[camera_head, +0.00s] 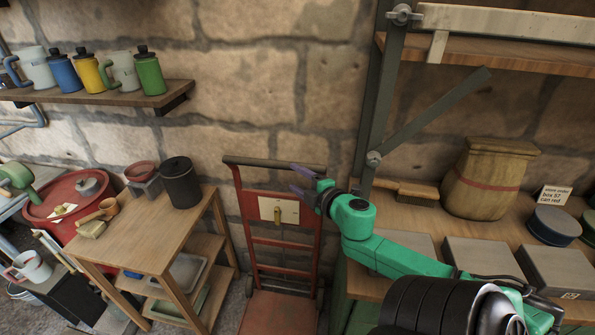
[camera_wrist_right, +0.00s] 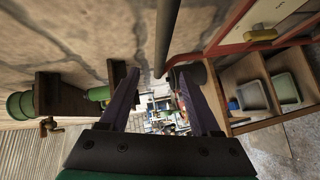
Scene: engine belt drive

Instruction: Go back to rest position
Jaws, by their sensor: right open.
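My right gripper (camera_head: 306,183) is at the middle of the head view, in front of the stone wall and the upper part of a red hand truck (camera_head: 245,188). Its purple-grey fingers point left, are apart and hold nothing. In the right wrist view the two fingers of the gripper (camera_wrist_right: 162,100) stand open with a clear gap between them. My green right arm comes in from the lower right. My left gripper is in neither view.
A wooden stand (camera_head: 142,244) with a dark canister (camera_head: 180,183) is left of the hand truck. A workbench (camera_head: 480,215) with a sack (camera_head: 489,180) and grey boxes is at right, under a metal upright (camera_head: 376,110). A wall shelf (camera_head: 120,96) holds several canisters.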

